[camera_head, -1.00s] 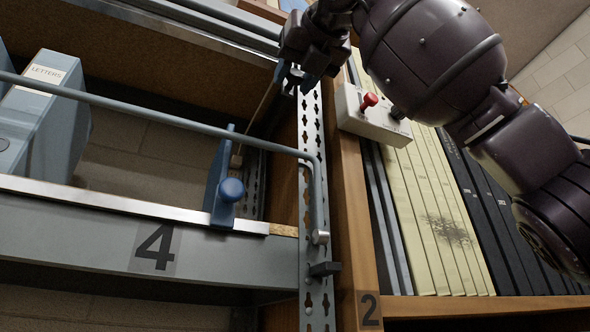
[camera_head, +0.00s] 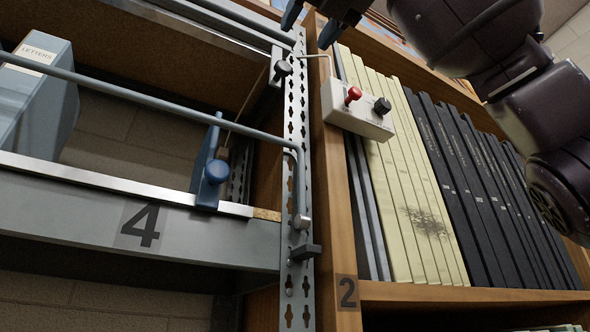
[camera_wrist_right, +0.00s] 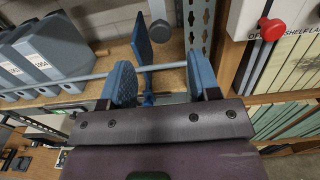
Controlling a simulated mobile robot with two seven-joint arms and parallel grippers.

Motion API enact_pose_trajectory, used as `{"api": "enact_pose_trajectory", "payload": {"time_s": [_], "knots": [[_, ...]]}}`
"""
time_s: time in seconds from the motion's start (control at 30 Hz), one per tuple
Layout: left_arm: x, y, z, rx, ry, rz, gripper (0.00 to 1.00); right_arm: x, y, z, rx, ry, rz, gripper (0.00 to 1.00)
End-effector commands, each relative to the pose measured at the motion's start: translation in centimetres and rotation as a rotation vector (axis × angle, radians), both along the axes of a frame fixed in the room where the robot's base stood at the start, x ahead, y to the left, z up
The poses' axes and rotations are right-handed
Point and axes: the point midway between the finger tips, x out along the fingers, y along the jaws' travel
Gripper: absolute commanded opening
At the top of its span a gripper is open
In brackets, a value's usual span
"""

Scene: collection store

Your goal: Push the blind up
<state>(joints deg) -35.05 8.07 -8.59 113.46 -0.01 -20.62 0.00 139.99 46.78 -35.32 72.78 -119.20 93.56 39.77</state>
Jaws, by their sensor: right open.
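What looks like the blind (camera_head: 215,28), grey slats with a pale lower strip, lies across the top of the left bay. A dark knob (camera_head: 283,68) sits at its right end by the perforated upright. My right gripper (camera_head: 311,24) is open and empty at the top edge, above and right of that knob; its upper part is cut off. In the right wrist view its blue fingers (camera_wrist_right: 162,80) stand apart, with the grey rod (camera_wrist_right: 75,79) and a blue divider (camera_wrist_right: 141,40) seen beyond them. My left gripper is not in view.
A white control box (camera_head: 352,110) with a red and a black knob is on the wooden post, close below my right gripper. Cream and black volumes (camera_head: 425,200) fill the right bay. A grey letters box (camera_head: 40,100) stands at left.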

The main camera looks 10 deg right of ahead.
Motion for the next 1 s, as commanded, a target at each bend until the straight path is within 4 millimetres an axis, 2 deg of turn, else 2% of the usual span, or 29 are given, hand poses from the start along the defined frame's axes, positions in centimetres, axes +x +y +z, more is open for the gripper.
{"api": "enact_pose_trajectory", "payload": {"time_s": [0.1, 0.27, 1.0], "knots": [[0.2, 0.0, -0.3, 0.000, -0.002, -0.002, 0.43, -1.3, -0.4, 0.0, 0.000, -0.001, -0.001, 0.56], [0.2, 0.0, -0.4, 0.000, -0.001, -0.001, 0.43, -2.0, -0.6, 0.0, 0.000, 0.000, 0.000, 0.56], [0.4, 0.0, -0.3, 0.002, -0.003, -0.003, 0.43, -2.1, -0.7, 0.0, 0.000, 0.000, 0.000, 0.56]]}}
